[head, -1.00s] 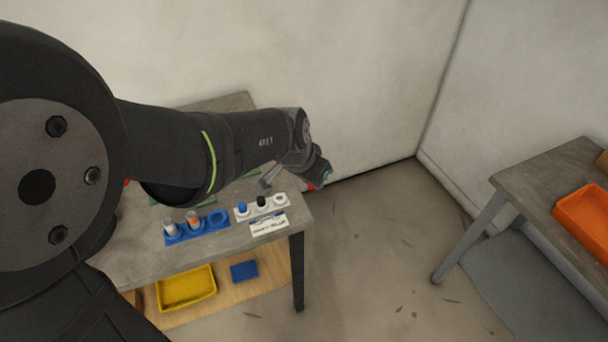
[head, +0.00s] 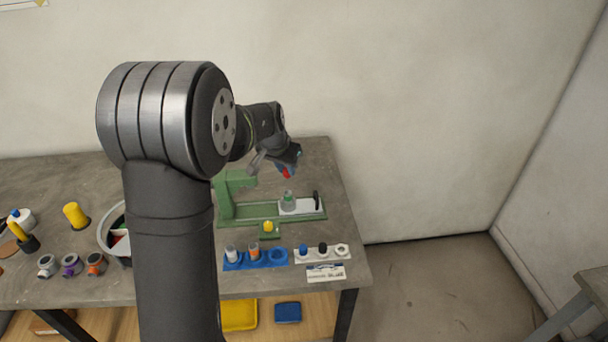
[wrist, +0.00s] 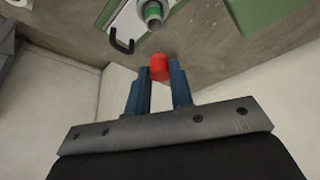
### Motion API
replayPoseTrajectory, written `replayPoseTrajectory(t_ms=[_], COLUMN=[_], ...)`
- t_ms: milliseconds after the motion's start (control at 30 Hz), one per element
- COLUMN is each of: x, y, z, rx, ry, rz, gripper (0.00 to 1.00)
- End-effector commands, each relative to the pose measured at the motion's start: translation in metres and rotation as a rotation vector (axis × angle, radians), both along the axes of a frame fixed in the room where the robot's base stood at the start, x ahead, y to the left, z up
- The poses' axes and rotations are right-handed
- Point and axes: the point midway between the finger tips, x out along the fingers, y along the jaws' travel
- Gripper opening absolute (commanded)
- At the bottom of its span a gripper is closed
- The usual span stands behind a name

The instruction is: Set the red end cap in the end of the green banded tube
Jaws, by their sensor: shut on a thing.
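My gripper (wrist: 162,82) is shut on the red end cap (wrist: 159,67), which sticks out past the blue fingertips. The cap also shows as a small red spot in the head view (head: 286,173). The green banded tube (head: 288,198) stands upright in the white holder (head: 300,207) of the green jig. The cap is above the tube and apart from it in the head view. In the wrist view the tube's open end (wrist: 153,13) shows at the top, beyond the cap and slightly left of it.
A black handle (head: 316,200) stands on the holder's right. A yellow knob (head: 268,227) is at the jig's front. A blue rack (head: 240,265) with tubes and a white cap rack (head: 312,259) stand nearer. A round bin (head: 112,236) and several coloured parts lie left.

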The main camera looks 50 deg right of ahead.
Motion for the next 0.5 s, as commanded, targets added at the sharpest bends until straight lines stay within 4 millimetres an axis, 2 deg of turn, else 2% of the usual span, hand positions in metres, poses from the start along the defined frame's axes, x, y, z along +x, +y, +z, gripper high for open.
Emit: replayPoseTrajectory(t_ms=[500], x=[0.000], y=[0.000], z=[-0.042], rx=[0.001], ry=[0.002], rz=[0.001], gripper=[0.00])
